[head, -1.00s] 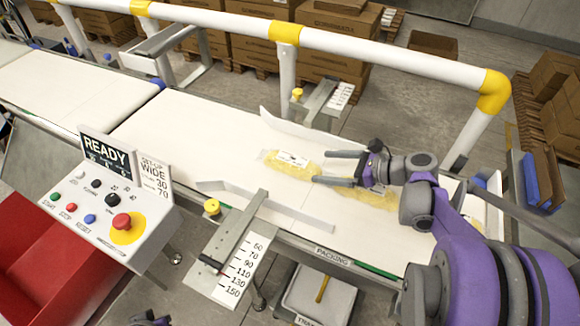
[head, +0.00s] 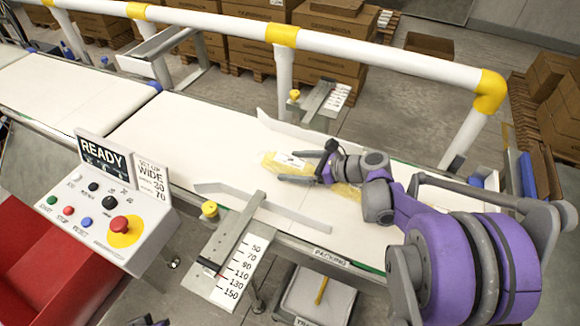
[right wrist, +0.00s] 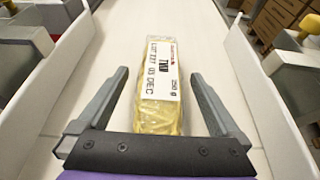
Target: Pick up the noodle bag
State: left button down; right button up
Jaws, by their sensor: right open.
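A clear noodle bag (head: 270,163) with yellow contents and a white label lies on the white belt in the head view. My right gripper (head: 289,167) is open around its near part, with one finger on each side. In the right wrist view the bag (right wrist: 158,95) lies lengthwise between the open fingers (right wrist: 160,75), with a gap on both sides. A second yellow bag (head: 346,190) lies behind the gripper on the belt, partly hidden by my arm. A small dark part at the head view's bottom edge looks like my left gripper (head: 148,321); its jaws cannot be made out.
Slanted guide rails flank the belt: a near one (head: 265,208) and a far one (head: 285,131). A control panel (head: 105,222) reading READY stands at the left. A white and yellow safety rail (head: 380,55) runs behind. The belt left of the bag is clear.

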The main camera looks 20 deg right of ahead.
grip_shut()
dwell(0.3)
jog(key=shift+r, duration=0.15)
